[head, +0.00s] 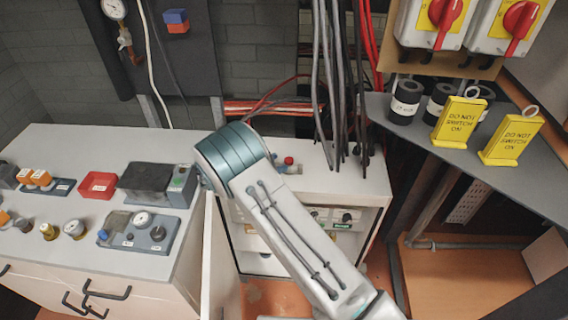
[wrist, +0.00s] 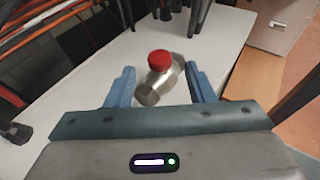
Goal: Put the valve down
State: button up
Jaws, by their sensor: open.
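The valve (wrist: 160,75) has a red round cap and a shiny metal body. In the wrist view it appears to rest on the white cabinet top, between the two blue fingers of my gripper (wrist: 159,68). The fingers are open, with a clear gap on the left of the valve and a narrower one on the right.
Grey and black cables (head: 335,80) hang down over the back of the cabinet. A grey shelf to the right holds yellow signs (head: 458,122) and black rolls (head: 405,101). A white bench (head: 50,145) with gauges and fittings stands at the left.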

jog(key=b+v, duration=0.2)
jog(key=v, duration=0.6)
jog(key=s+d+r+m+g+y, duration=0.2)
jog(key=s+d+r+m+g, duration=0.3)
jog(key=d, duration=0.5)
jog(key=s+d+r+m+g+y, duration=0.2)
jog(key=d+r+m+y, duration=0.1)
jog(key=d+r+m, duration=0.5)
jog(key=s+d+r+m+y, duration=0.1)
jog(key=s+d+m+y, duration=0.1)
jog(key=s, duration=0.5)
jog(key=s+d+r+m+t+y, duration=0.1)
jog(key=s+d+r+m+y, duration=0.1)
jog(key=s+d+m, duration=0.2)
jog(key=s+d+r+m+t+y, duration=0.1)
jog(key=s+d+m+y, duration=0.2)
jog(key=s+m, duration=0.3)
jog(key=s, duration=0.3)
jog(key=shift+s+d+r, duration=0.35)
jog(key=shift+s+d, duration=0.05)
